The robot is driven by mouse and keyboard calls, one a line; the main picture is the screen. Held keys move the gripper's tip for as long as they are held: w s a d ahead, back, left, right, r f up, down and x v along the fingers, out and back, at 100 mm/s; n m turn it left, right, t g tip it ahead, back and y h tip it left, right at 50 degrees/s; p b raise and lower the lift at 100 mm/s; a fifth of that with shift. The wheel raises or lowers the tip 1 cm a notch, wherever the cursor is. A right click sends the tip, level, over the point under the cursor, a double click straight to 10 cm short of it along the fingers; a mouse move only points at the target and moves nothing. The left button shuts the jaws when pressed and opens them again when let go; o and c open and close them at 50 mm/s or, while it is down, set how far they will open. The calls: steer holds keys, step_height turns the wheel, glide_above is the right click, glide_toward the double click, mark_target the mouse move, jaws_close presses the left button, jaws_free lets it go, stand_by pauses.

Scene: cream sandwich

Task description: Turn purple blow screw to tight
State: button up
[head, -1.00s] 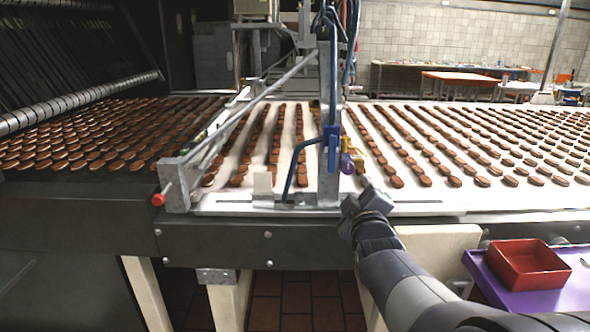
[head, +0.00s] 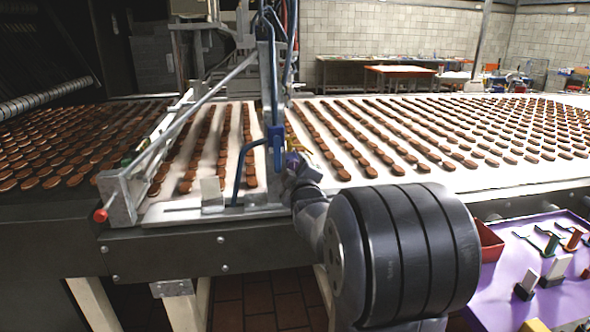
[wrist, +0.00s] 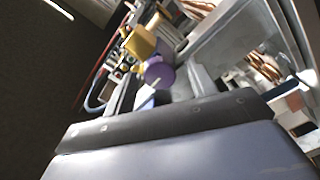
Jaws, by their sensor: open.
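The purple blow screw (wrist: 158,74) shows as a round purple knob in the middle of the wrist view, beside a yellow block (wrist: 140,43). In the head view it is largely hidden behind my gripper, by the blue-and-metal upright. My gripper (head: 297,172) is at the front edge of the conveyor, close to the screw. It is open and nothing shows held in it. In the wrist view its broad grey body fills the bottom, and I cannot tell whether it touches the screw.
Rows of brown biscuits lie on the white conveyor (head: 450,185). The metal upright (head: 266,80) and a blue bent tube (head: 240,165) stand left of my gripper. A purple table (head: 500,300) with small tools and a red tray (head: 490,240) is at right.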

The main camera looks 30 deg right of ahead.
steer(key=c, duration=1)
steer(key=shift+m+b, duration=0.4)
steer(key=m+b, duration=0.2)
steer(key=m, duration=0.1)
steer(key=shift+f+m+b, duration=0.15)
steer(key=shift+m+b, duration=0.15)
steer(key=shift+b, duration=0.1)
steer(key=m, duration=0.7)
steer(key=m+b, duration=0.1)
steer(key=m, duration=0.5)
steer(key=shift+r+m, duration=0.2)
steer(key=shift+m, duration=0.2)
